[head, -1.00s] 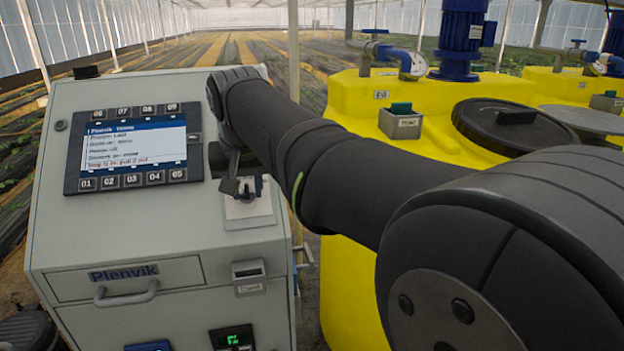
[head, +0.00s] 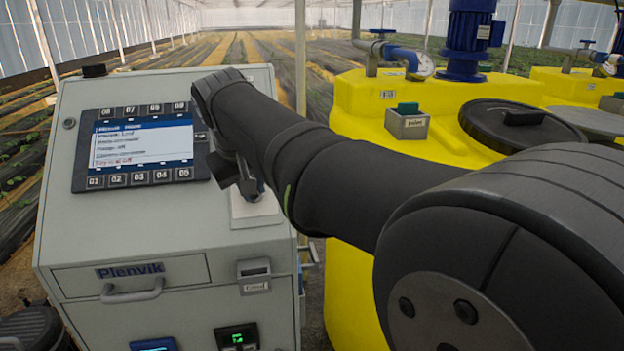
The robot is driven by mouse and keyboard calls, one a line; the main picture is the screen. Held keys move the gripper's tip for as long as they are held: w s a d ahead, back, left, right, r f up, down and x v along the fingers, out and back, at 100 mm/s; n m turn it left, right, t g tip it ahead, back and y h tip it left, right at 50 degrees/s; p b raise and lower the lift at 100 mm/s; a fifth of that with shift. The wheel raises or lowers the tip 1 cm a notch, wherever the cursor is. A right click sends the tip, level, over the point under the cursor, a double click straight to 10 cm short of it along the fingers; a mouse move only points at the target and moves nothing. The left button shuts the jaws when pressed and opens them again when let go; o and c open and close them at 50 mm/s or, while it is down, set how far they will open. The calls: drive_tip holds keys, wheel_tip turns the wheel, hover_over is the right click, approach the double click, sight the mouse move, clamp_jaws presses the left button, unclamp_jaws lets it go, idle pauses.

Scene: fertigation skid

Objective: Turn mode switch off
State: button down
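The grey control cabinet (head: 130,225) stands at the left, with a sloped top panel. A pale plate (head: 262,211) sits on that panel, right of the screen. My gripper (head: 250,188) is at this plate, slanted, seen from behind and partly covered by my own arm. Its fingers are small and dark here, so I cannot tell whether they are open or shut, or whether they touch anything. No mode switch knob can be made out; my gripper and arm cover the upper part of the plate.
The screen (head: 143,144) shows several text lines, too blurred to read surely. Numbered buttons surround it. Below are a drawer handle (head: 132,292) and a green-lit display (head: 237,338). Yellow tanks (head: 352,290) with a black lid (head: 515,124) stand to the right, behind my arm.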

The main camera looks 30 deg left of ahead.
drive_tip(key=shift+s+n+t, duration=0.1)
drive_tip(key=shift+n+t, duration=0.7)
drive_tip(key=shift+n, duration=1.1)
drive_tip(key=c, duration=1.5)
unclamp_jaws()
drive_tip(key=shift+c, duration=0.2)
drive_tip(key=v, duration=1.7)
drive_tip(key=shift+a+r, duration=0.2)
drive_tip(key=shift+a, duration=0.05)
drive_tip(key=shift+f, duration=0.1)
